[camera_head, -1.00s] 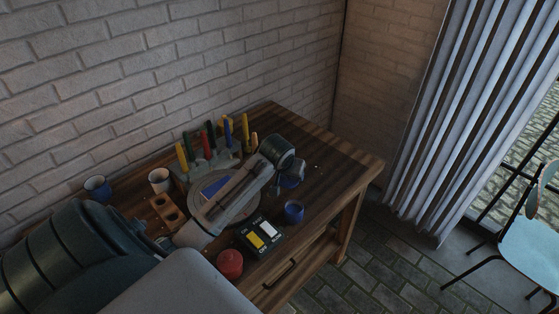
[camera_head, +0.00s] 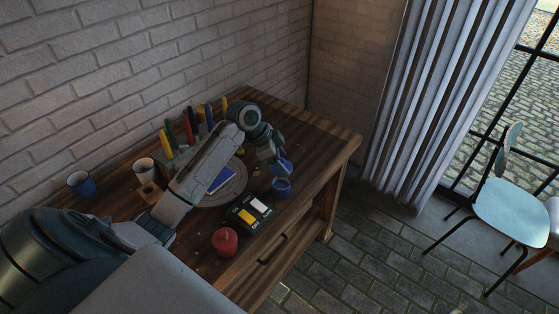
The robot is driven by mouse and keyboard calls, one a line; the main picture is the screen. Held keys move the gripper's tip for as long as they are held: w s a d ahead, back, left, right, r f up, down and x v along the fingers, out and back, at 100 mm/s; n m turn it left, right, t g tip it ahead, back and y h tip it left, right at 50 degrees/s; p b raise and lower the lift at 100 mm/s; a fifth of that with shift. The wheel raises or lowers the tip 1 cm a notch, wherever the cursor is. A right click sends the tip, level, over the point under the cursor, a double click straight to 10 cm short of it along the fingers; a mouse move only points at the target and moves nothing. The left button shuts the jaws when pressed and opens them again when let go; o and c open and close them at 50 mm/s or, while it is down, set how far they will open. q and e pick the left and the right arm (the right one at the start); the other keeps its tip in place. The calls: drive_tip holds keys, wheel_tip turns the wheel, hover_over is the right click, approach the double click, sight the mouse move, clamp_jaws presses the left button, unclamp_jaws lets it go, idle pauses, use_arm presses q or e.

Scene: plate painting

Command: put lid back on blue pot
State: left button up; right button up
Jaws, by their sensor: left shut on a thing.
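The small blue pot (camera_head: 281,188) stands near the right front part of the wooden table, with its dark opening facing up. My left gripper (camera_head: 278,161) is above and just behind the pot. It is shut on the blue lid (camera_head: 286,168), which looks tilted and sits close over the pot's back rim. I cannot tell whether lid and pot touch. The fingers are small and partly hidden by the wrist. My right gripper is not in view.
A black tray with yellow and white paint (camera_head: 250,212) and a red pot (camera_head: 225,241) lie at the table's front. A round plate (camera_head: 236,190) is under my left forearm. Colored sticks stand in a grey holder (camera_head: 183,152) behind. The table's right end (camera_head: 325,150) is clear.

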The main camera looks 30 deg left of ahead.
use_arm(q)
wheel_tip(320, 180, down, 5)
drive_tip(key=b, duration=0.4)
drive_tip(key=shift+f, duration=0.5)
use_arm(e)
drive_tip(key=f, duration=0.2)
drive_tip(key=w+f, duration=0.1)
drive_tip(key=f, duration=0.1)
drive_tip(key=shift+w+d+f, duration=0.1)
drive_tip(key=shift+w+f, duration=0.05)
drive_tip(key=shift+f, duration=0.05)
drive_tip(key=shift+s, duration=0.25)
use_arm(q)
drive_tip(key=shift+p, duration=0.4)
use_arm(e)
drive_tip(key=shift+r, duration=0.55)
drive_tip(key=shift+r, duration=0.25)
use_arm(q)
drive_tip(key=shift+f+p, duration=0.1)
drive_tip(key=shift+p, duration=0.4)
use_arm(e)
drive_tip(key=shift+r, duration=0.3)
